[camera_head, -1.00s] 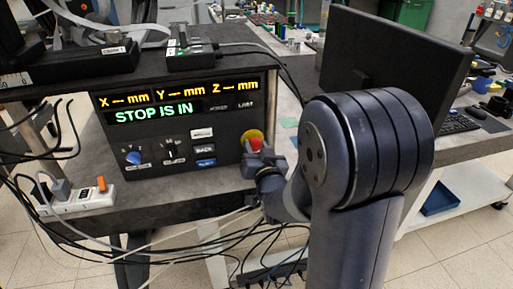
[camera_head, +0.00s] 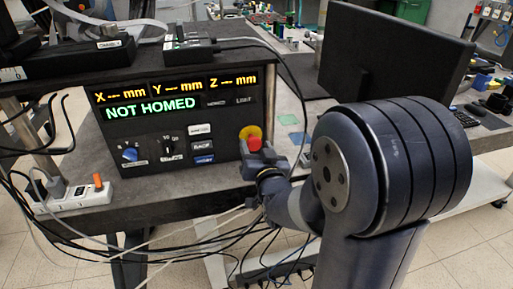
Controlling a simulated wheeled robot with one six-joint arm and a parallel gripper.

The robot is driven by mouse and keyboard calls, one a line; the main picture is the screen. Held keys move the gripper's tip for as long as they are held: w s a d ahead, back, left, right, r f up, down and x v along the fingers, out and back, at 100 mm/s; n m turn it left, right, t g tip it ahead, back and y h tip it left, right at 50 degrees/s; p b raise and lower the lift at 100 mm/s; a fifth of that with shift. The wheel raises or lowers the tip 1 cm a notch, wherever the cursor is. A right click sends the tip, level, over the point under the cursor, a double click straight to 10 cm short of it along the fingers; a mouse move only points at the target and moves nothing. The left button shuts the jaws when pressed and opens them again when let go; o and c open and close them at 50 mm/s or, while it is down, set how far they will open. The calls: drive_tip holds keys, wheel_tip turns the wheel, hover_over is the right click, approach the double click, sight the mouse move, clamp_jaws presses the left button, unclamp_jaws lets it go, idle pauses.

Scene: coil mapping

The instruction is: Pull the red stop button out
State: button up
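The red stop button (camera_head: 255,144) sits in front of its yellow disc (camera_head: 249,133) at the right side of the black control panel (camera_head: 130,118). The panel's display (camera_head: 152,107) reads "NOT HOMED" in green under orange X, Y and Z lines. My gripper (camera_head: 255,152) is at the button, reaching in from the lower right. Its fingers are small here and the lower part of the button is hidden behind them. I cannot tell whether they are closed on the button.
A blue knob (camera_head: 130,154), a black knob (camera_head: 168,147) and several push buttons lie left of the stop button. A power strip (camera_head: 75,198) stands at the lower left, with loose cables below the table edge. A monitor (camera_head: 395,58) stands behind my arm.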

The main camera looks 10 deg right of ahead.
drive_tip(key=shift+o, duration=0.5)
drive_tip(key=s, duration=1)
drive_tip(key=shift+s, duration=0.4)
drive_tip(key=w, duration=1.1)
drive_tip(key=shift+w+r+p, duration=0.1)
drive_tip(key=shift+w+p, duration=0.2)
drive_tip(key=shift+p, duration=0.05)
